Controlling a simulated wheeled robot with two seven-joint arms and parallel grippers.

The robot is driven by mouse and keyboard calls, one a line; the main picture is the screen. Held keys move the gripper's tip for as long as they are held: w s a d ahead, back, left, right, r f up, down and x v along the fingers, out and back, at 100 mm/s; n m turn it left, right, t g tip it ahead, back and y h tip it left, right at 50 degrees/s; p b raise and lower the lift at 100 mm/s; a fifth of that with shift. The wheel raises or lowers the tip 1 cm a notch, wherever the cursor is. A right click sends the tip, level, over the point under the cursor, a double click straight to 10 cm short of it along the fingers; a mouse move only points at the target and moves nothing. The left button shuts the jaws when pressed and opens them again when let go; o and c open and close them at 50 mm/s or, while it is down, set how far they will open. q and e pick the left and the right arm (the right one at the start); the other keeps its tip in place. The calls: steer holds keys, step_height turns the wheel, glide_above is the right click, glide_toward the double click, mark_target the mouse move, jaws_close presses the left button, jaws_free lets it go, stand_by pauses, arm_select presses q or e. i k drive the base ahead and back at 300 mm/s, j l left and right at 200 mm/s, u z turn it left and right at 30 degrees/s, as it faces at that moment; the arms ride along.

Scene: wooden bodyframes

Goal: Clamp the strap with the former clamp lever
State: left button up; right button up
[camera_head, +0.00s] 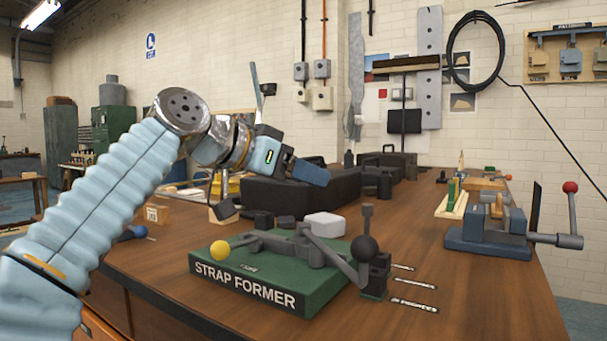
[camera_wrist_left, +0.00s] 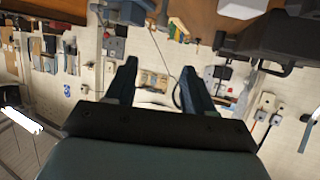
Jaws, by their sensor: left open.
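The strap former (camera_head: 250,290) is a green block with a white-lettered front on the wooden bench. On top is grey metalwork with a lever ending in a yellow ball (camera_head: 219,250) at the left. Another lever ends in a black ball (camera_head: 364,248) at the right. I cannot tell from the pictures which is the clamp lever, and a separate strap is not clearly distinguishable in the metalwork. My left gripper (camera_head: 312,173) is above and behind the former, apart from it. In the left wrist view its two fingers (camera_wrist_left: 160,68) are spread and empty. My right gripper is not in view.
A vise (camera_head: 487,235) with a red-knobbed lever stands at the right. A white block (camera_head: 324,224) and a dark case (camera_head: 300,190) lie behind the former. A blue-handled tool (camera_head: 132,234) lies at the left. The bench front right is mostly clear.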

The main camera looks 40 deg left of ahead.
mark_target(220, 250)
steer(key=k+j, duration=0.25)
steer(key=k, duration=0.2)
steer(key=k+j, duration=0.25)
steer(key=k, duration=0.2)
steer(key=k+j, duration=0.25)
steer(key=k, duration=0.25)
